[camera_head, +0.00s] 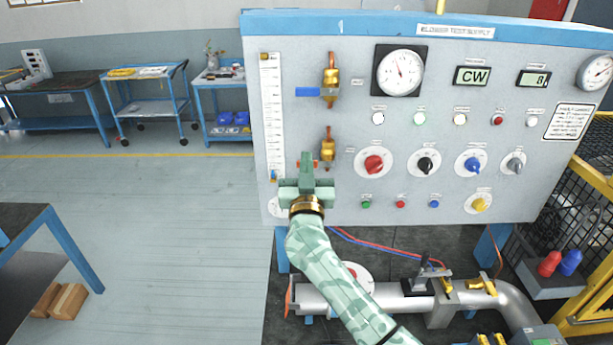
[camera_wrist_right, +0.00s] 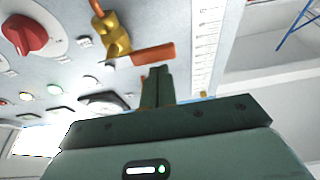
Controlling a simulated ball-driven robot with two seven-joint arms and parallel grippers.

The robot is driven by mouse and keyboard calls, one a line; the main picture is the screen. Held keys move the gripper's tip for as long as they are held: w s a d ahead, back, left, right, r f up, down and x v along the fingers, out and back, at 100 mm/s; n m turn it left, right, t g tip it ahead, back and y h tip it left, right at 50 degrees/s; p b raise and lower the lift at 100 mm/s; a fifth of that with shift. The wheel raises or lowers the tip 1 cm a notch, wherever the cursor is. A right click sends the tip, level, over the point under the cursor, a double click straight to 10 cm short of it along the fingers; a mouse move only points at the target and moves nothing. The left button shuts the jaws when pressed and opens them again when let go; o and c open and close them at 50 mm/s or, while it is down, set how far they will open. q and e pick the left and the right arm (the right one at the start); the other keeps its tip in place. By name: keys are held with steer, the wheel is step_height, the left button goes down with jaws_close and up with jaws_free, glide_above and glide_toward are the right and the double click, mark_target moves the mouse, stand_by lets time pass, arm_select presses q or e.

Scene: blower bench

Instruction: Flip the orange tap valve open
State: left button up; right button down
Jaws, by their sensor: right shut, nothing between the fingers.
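The orange tap valve has a brass body (camera_head: 327,148) on the left part of the blower panel, below a blue-handled valve. Its orange lever (camera_wrist_right: 153,54) sticks out sideways from the brass body (camera_wrist_right: 116,40) towards the white scale in the right wrist view. In the head view the lever is mostly hidden behind my right gripper (camera_head: 306,168). That gripper is shut and empty. In the right wrist view its fingertips (camera_wrist_right: 158,72) are right beside the lever; I cannot tell whether they touch it. My left gripper is not in view.
The blue-handled valve (camera_head: 308,92) sits just above. A white vertical scale (camera_head: 271,110) runs to the left. A red knob (camera_head: 374,164) and a gauge (camera_head: 400,72) are to the right. A pipe (camera_head: 390,298) lies below the panel.

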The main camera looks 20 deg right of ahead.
steer(key=shift+f, duration=0.1)
stand_by(0.4)
steer(key=shift+f+n+p, duration=0.15)
steer(key=shift+n+p, duration=0.35)
steer(key=shift+p, duration=0.05)
